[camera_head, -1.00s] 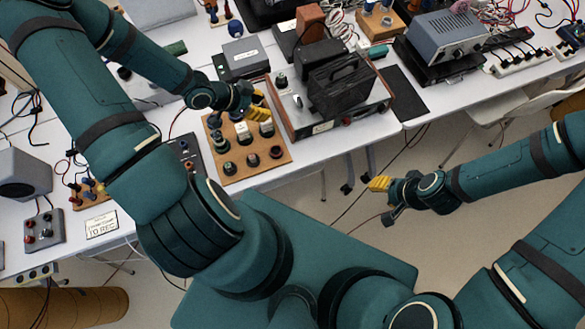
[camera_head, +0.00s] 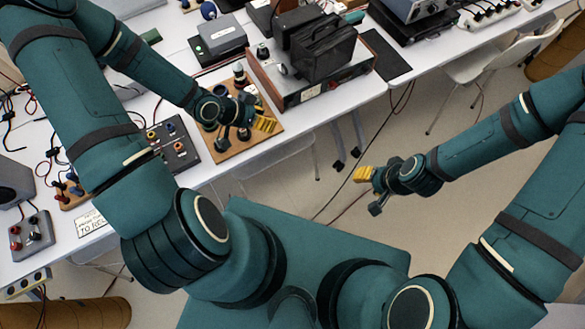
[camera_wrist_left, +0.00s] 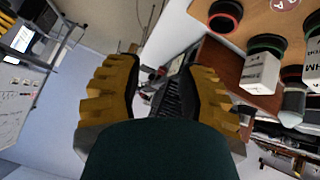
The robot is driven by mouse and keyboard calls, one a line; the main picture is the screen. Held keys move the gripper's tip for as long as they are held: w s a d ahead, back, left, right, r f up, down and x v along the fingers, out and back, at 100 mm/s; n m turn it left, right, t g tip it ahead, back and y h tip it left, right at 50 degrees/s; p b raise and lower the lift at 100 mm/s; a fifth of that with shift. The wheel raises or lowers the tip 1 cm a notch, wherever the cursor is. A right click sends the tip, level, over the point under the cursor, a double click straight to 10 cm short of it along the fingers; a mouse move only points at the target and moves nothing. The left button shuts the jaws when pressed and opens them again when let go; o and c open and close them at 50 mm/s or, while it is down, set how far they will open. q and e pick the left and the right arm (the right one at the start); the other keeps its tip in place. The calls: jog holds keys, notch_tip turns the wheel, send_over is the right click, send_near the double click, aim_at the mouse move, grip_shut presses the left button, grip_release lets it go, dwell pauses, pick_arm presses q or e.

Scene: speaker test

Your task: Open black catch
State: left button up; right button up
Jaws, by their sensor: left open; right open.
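A black case with a handle (camera_head: 322,52) stands on a wooden-sided panel box (camera_head: 318,88) on the table. I cannot make out a separate black catch in the head view. My left gripper (camera_head: 254,112) is open and empty above the right part of a wooden board with knobs (camera_head: 222,152), in front of the panel box. In the left wrist view its two yellow fingers (camera_wrist_left: 160,92) are spread, with a dark ridged thing (camera_wrist_left: 174,98) beyond them, partly hidden. My right gripper (camera_head: 369,190) is open and empty over the floor, apart from the table.
Knobs and a white block (camera_wrist_left: 262,72) stand on the board close to the left gripper. A dark panel with coloured terminals (camera_head: 172,146) lies left of the board. A grey box (camera_head: 222,36) stands behind. A flat black mat (camera_head: 386,54) lies right of the panel box.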

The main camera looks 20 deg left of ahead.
pick_arm(q)
jog(key=s+d+f+n+g+y+b, duration=0.1)
jog(key=s+d+f+n+g+b, duration=0.2)
jog(key=d+f+b, duration=0.7)
notch_tip(320, 180, down, 4)
jog(key=shift+s+d+r+n, duration=0.15)
jog(key=shift+s+r+n, duration=0.1)
jog(key=shift+s+n, duration=0.65)
jog(key=shift+w, duration=0.2)
jog(key=s, duration=0.1)
jog(key=s+d+n+y, duration=0.1)
jog(key=s+g, duration=0.1)
jog(key=shift+s+d+f+n, duration=0.15)
jog(key=shift+d+f+n, duration=0.25)
jog(key=shift+y, duration=0.3)
dwell(2.8)
